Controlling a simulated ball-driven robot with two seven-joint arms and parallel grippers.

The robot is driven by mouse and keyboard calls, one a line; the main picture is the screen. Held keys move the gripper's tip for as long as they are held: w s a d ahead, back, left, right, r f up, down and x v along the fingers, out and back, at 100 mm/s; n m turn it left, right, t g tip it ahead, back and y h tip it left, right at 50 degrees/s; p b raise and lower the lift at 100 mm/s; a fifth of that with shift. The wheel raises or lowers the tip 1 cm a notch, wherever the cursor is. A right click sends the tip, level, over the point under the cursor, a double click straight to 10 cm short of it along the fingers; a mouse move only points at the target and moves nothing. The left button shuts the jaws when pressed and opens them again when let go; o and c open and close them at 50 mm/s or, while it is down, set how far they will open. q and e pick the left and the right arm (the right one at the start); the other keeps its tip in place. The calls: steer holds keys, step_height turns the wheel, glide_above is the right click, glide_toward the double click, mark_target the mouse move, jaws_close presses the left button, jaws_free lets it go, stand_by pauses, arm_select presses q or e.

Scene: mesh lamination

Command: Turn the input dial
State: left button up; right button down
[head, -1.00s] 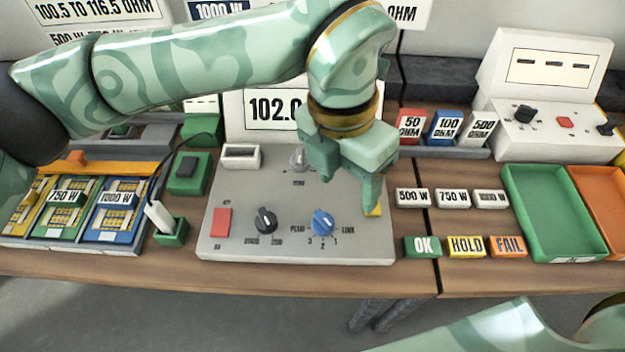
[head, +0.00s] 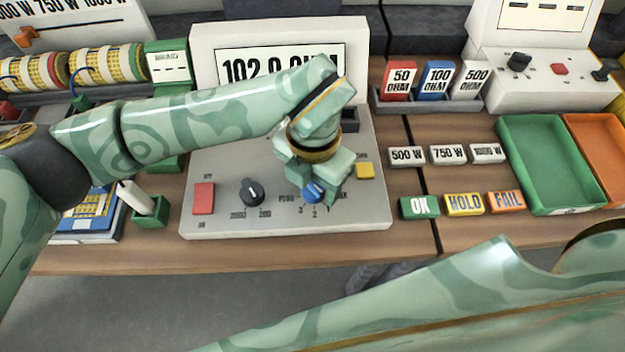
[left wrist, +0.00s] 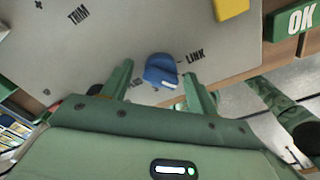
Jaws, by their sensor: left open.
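The blue input dial (head: 312,191) sits on the front of the grey meter panel (head: 225,215), with PLUG and LINK labels and numbers around it. My left gripper (head: 318,197) is over the dial and partly hides it in the head view. In the left wrist view the dial (left wrist: 162,70) shows between and just beyond the tips of my open left fingers (left wrist: 158,80). I cannot tell whether a finger touches it. My right gripper is out of view.
A black knob (head: 252,191) and red switch (head: 203,198) stand left of the dial. A yellow button (head: 365,171) is to its right. The display (head: 240,68) reads 102.0 OHM. OK (head: 419,207), HOLD and FAIL blocks lie right of the panel.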

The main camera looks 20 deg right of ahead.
arm_select(q)
steer(key=shift+f, duration=0.3)
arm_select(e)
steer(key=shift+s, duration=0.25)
arm_select(q)
steer(key=c, duration=0.9)
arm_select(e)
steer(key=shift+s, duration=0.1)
arm_select(q)
steer(key=shift+m, duration=0.3)
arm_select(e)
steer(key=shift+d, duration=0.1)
arm_select(q)
steer(key=m, duration=0.2)
steer(key=shift+m, duration=2.6)
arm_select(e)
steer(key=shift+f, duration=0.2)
